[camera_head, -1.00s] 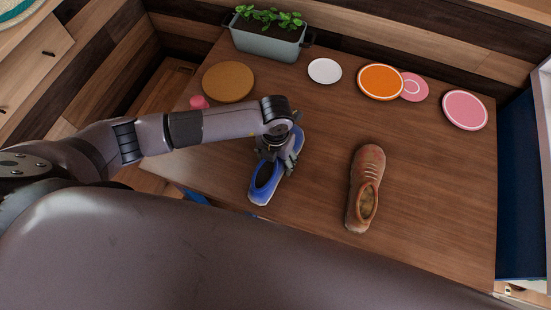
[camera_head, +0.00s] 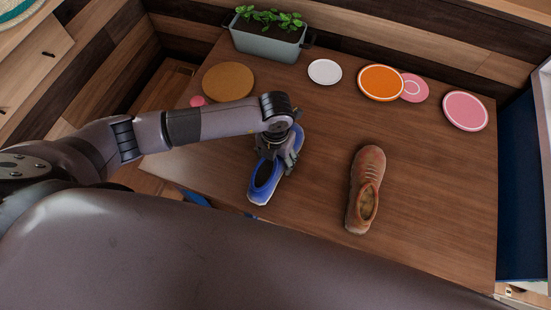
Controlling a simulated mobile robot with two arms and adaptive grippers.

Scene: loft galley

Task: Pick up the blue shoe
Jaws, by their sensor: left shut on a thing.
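The blue shoe (camera_head: 262,188) is on the wooden table, left of the brown shoe, with its heel end toward me. My left gripper (camera_head: 277,155) comes down over the middle of the blue shoe from above and is shut on it. The wrist and fingers hide part of the shoe's upper. I cannot tell whether its sole touches the table. My right gripper is not in view.
A brown shoe (camera_head: 366,190) stands to the right on the table (camera_head: 430,190). A planter (camera_head: 266,42), a cork disc (camera_head: 228,82), a white disc (camera_head: 324,71), an orange disc (camera_head: 381,83) and pink discs (camera_head: 465,111) line the back. The table's right side is clear.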

